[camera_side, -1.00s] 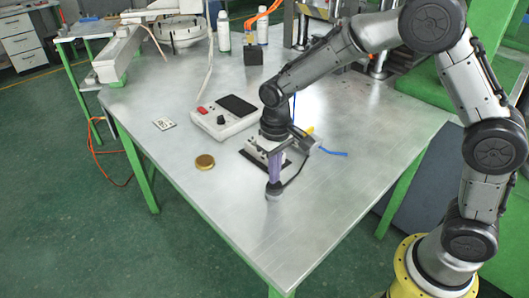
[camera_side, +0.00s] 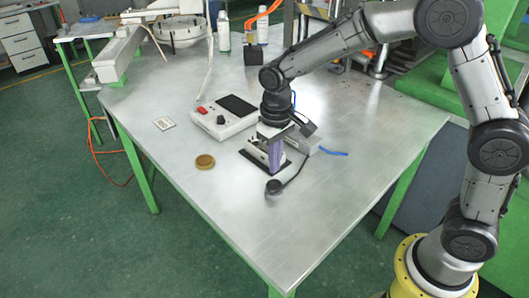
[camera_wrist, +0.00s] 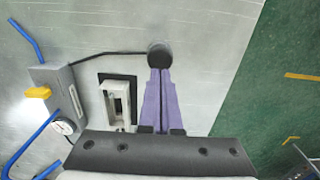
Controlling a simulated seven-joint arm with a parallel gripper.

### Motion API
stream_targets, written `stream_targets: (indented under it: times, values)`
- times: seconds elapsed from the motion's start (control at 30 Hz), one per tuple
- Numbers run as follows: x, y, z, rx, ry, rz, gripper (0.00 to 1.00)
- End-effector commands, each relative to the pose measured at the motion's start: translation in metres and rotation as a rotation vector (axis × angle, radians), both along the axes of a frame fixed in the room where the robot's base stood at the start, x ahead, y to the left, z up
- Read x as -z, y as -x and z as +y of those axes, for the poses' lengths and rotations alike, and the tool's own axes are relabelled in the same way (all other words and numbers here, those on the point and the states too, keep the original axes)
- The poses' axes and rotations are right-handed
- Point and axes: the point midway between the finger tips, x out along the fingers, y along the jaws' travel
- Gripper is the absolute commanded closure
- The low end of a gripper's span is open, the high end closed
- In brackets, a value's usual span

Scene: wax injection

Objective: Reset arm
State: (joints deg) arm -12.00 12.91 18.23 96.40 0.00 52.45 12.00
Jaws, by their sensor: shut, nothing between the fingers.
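My gripper (camera_side: 274,170) points down above the front part of the metal table (camera_side: 330,215), with its two purple fingers closed together. In the wrist view, my gripper (camera_wrist: 159,72) has its fingers side by side with nothing between them. A round black knob (camera_side: 273,187) on a black cable sits on the table just below the fingertips, apart from them in the side view. In the wrist view the knob (camera_wrist: 160,54) shows just beyond the tips. A metal fixture (camera_wrist: 117,103) on a black base lies beside the fingers; my gripper partly hides it in the side view.
A grey box (camera_wrist: 52,88) with a yellow lever, gauge and blue tubes stands beside the fixture. A control box (camera_side: 224,116), a brass disc (camera_side: 205,162) and a small white square (camera_side: 164,123) lie to the left. Bottles stand at the back. The front table area is clear.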

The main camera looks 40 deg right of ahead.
Motion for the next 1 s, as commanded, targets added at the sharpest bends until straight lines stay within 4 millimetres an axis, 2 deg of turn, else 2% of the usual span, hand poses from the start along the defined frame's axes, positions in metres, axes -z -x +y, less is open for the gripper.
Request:
stream_targets:
  times: [0.13,0.2,0.27,0.33,0.43,0.6,0.7,0.87,1.0]
  values:
    - [0.000,0.000,-0.001,0.004,0.000,-0.001,1.00]
    - [-0.009,-0.002,-0.004,0.010,-0.004,-0.021,1.00]
    - [-0.024,-0.005,-0.008,0.020,-0.012,-0.058,1.00]
    - [-0.049,-0.002,-0.015,0.036,-0.021,-0.110,1.00]
    - [-0.087,0.015,-0.029,0.063,-0.034,-0.190,1.00]
    - [-0.138,0.065,-0.052,0.088,-0.045,-0.316,1.00]
    - [-0.157,0.100,-0.064,0.094,-0.046,-0.383,1.00]
    - [-0.167,0.159,-0.077,0.091,-0.037,-0.475,1.00]
    - [-0.157,0.203,-0.084,0.073,-0.023,-0.526,1.00]
